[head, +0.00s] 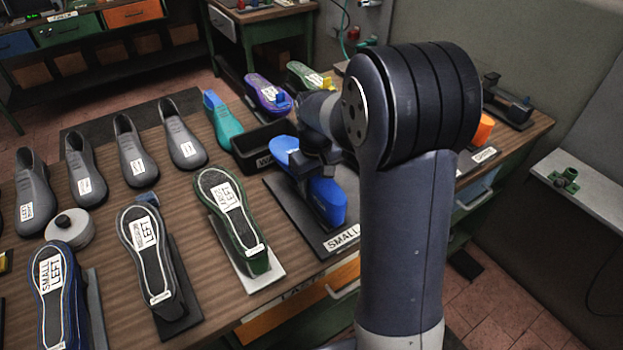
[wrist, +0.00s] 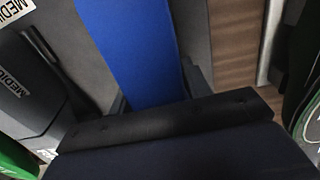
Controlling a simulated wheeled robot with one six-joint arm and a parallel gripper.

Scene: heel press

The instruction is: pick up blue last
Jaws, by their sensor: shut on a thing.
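The blue last (head: 326,197) is at the middle of the bench in the head view, over a dark mat with a label reading SMALL (head: 342,238). My gripper (head: 312,172) is shut on the blue last from above, around its middle. My arm hides part of the last and the mat behind it. In the wrist view the blue last (wrist: 130,45) runs up from between the jaws. I cannot tell whether the last touches the mat.
Several grey shoes (head: 134,150) stand at the left. A green-edged sole (head: 230,215) and a dark sole (head: 148,250) are on stands at the front. A black bin (head: 258,150) and a teal last (head: 223,122) are behind. An orange last (head: 482,128) is at the right.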

